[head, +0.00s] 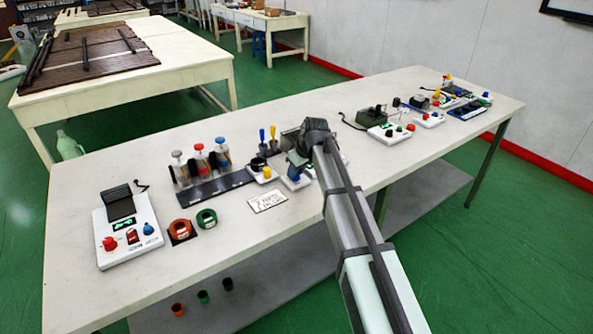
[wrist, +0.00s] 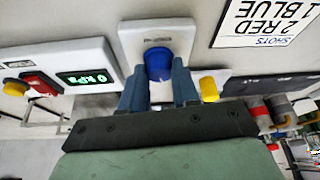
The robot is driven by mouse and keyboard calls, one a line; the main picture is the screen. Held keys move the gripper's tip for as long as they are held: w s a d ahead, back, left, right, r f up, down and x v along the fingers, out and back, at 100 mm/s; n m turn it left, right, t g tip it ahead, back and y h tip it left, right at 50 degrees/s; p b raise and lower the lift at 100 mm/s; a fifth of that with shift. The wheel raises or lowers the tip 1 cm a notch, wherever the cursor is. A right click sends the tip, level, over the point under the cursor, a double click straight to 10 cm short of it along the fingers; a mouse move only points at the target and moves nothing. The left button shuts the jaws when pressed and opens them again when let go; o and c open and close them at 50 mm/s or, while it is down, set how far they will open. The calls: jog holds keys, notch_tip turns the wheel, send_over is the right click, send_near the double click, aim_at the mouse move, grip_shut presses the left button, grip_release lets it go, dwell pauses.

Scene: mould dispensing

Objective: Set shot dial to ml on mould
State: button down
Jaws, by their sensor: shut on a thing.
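My gripper (wrist: 159,85) has its two blue fingers either side of a round blue dial (wrist: 158,62) and is shut on it. The dial sits on a white plate (wrist: 140,32) with a small label too blurred to read. In the head view my gripper (head: 299,164) is over the middle of the table and mostly hides this dial. A card (head: 267,202) lies in front; in the wrist view it reads "SHOTS 2 RED 1 BLUE". An orange mould-like ring (head: 181,231) and a green one (head: 206,218) stand left of the card.
Bottles with grey, red and blue tops (head: 200,160) stand in a black rack (head: 214,187). A control box (head: 128,235) is at the left end. A display (wrist: 84,77) reads 0 kPa. Yellow knobs are close by.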

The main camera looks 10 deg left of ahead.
jog(key=m+h, duration=0.1)
jog(key=m, duration=0.2)
jog(key=m+t+h, duration=0.1)
jog(key=m, duration=0.3)
jog(key=shift+s+a+t, duration=0.1)
jog(key=shift+a+t, duration=0.05)
jog(key=shift+t, duration=0.15)
jog(key=m+h, duration=0.1)
jog(key=m, duration=0.3)
jog(key=shift+a+h, duration=0.1)
jog(key=shift+h, duration=0.3)
jog(key=shift+m+h, duration=0.7)
jog(key=shift+m, duration=1.2)
jog(key=c, duration=0.8)
grip_release()
jog(key=v, duration=1.4)
jog(key=shift+a, duration=0.1)
